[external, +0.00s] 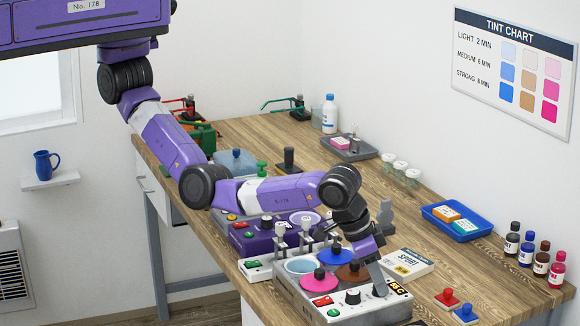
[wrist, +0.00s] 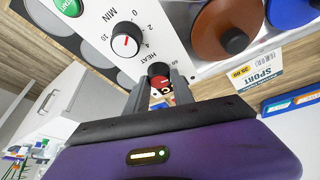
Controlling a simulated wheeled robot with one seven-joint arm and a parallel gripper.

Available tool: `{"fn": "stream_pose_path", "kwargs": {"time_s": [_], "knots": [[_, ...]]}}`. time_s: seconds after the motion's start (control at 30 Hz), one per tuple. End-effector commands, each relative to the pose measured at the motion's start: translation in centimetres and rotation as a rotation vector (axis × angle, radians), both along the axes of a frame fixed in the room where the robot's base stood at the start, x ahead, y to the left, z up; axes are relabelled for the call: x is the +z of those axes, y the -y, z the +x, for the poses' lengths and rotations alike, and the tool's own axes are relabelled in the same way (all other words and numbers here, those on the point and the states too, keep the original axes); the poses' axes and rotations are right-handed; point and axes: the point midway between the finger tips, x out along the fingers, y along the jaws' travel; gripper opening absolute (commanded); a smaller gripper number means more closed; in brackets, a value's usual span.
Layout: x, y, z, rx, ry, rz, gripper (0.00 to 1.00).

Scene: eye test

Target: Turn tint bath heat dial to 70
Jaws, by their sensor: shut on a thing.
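The tint bath (external: 285,290) is a grey unit at the front of the bench. It has an open pale-blue well and pink, blue and brown lids. Its white panel (wrist: 88,38) carries a minute dial (wrist: 125,40) with a red pointer, and a HEAT label. The black heat dial (wrist: 158,69) sits between my fingers, which partly hide it and its scale. My gripper (external: 380,287) points down at the panel and is shut on the heat dial. A small orange-lit display (external: 399,287) beside it seems to read in the fifties; the digits are unclear.
Right of the bath lies a SPORT packet (external: 408,263). Red (external: 447,298) and blue (external: 466,313) knobbed pieces stand near the bench's front. A purple unit (external: 265,236) stands behind the bath, under my arm. Small bottles (external: 527,248) and a blue tray (external: 455,222) are at the right.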

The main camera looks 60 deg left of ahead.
Motion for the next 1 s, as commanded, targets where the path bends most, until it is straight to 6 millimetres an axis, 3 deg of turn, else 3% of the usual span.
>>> {"fn": "stream_pose_path", "kwargs": {"time_s": [0.7, 1.0], "knots": [[0.25, -0.25, 0.43, -0.645, 0.002, -0.002, 0.0], [0.16, -0.19, 0.46, -0.828, 0.003, -0.001, 0.0]]}}
